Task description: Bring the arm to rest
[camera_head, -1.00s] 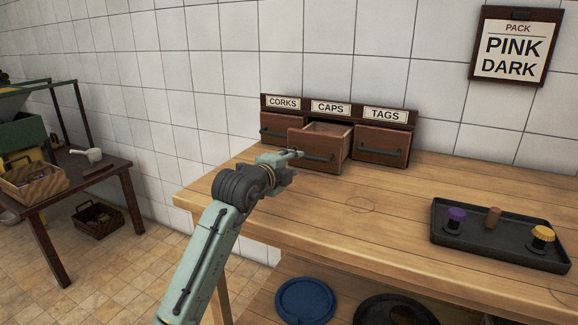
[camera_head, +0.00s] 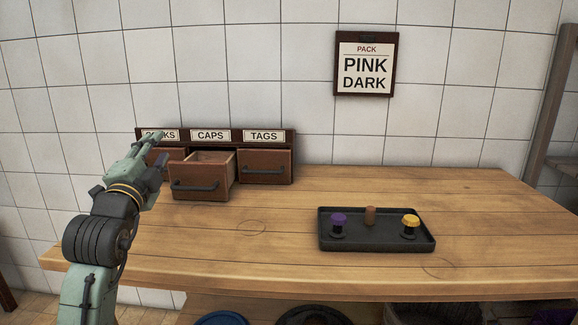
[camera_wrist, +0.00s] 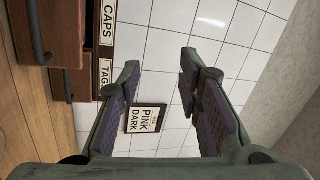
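My gripper (camera_head: 158,150) is raised at the left in the head view, in front of the corks drawer (camera_head: 164,156) and partly over its label. In the wrist view my gripper (camera_wrist: 160,95) has its two fingers wide apart with nothing between them but the wall and sign behind. The caps drawer (camera_head: 195,187) is pulled out, and the part of its inside that shows looks empty. The tags drawer (camera_head: 266,168) looks shut.
A dark tray (camera_head: 375,247) on the wooden table (camera_head: 300,270) holds a purple-topped stopper (camera_head: 338,219), a cork (camera_head: 371,215) and a yellow-topped stopper (camera_head: 409,221). A sign (camera_head: 366,66) reading PACK PINK DARK hangs on the wall. The table around the tray is clear.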

